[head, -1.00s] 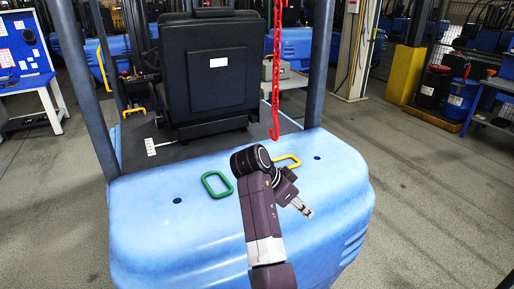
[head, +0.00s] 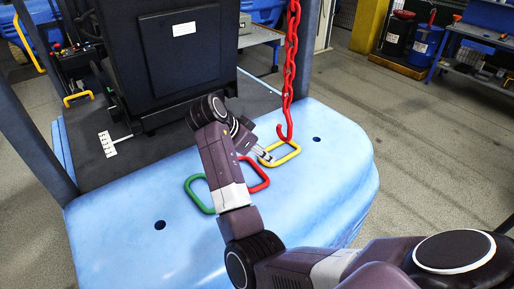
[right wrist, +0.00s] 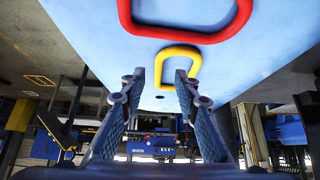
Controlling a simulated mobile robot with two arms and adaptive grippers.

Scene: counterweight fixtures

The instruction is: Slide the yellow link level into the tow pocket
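The yellow link (head: 288,159) lies on the blue counterweight (head: 130,255), right of the red link (head: 265,180) in the head view. My right gripper (head: 269,158) is at the yellow link's left side. In the right wrist view, its two fingers (right wrist: 160,76) stand apart with nothing clearly held between them, and the yellow link (right wrist: 178,48) shows just beyond the fingertips. I cannot tell whether the fingers touch it. My left gripper is not in view. I cannot make out which opening is the tow pocket.
A red chain with a hook (head: 284,134) hangs right at the yellow link's far edge; contact is unclear. A green link (head: 190,192) lies left of the red one. Small dark holes (head: 159,225) mark the counterweight. The black seat (head: 183,50) stands behind.

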